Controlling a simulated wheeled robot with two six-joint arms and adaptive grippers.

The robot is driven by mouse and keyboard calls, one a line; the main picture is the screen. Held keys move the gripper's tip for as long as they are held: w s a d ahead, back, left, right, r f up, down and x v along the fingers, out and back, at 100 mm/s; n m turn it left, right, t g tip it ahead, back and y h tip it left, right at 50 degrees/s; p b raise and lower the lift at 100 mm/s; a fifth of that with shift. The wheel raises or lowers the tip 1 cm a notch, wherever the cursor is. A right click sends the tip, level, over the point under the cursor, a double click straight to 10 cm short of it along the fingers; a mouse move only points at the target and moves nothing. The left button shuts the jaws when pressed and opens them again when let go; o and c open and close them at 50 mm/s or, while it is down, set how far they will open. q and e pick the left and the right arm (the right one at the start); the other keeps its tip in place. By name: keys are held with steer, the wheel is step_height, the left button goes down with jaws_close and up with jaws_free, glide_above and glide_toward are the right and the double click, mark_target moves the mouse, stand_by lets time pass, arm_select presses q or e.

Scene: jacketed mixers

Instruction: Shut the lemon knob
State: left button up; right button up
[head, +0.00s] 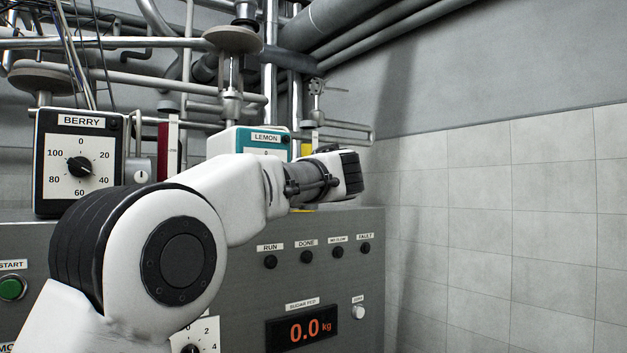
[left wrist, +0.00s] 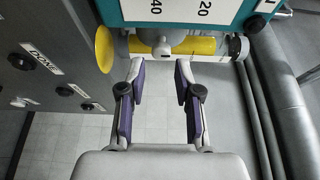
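The teal lemon box (head: 226,141) stands on the grey cabinet behind my left arm, which hides most of its dial in the head view. In the left wrist view, the box (left wrist: 127,12) fills the top, with numbers 40 and 20 showing. Beside it a small white knob (left wrist: 162,47) sits on a grey body in front of a yellow column (left wrist: 195,46). My left gripper (left wrist: 160,66) is open and empty, the knob just beyond and between its fingertips; I see no contact. The dial's own pointer is out of view. My right gripper is not seen.
A berry box (head: 43,160) with a dial stands at the left, beside a red column (head: 163,150). Pipes crowd the back. Free room lies right, before the tiled wall (head: 500,230).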

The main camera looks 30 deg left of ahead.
arm_select(q)
steer(key=v, duration=0.7)
steer(key=shift+s, duration=0.5)
steer(key=shift+d, duration=0.2)
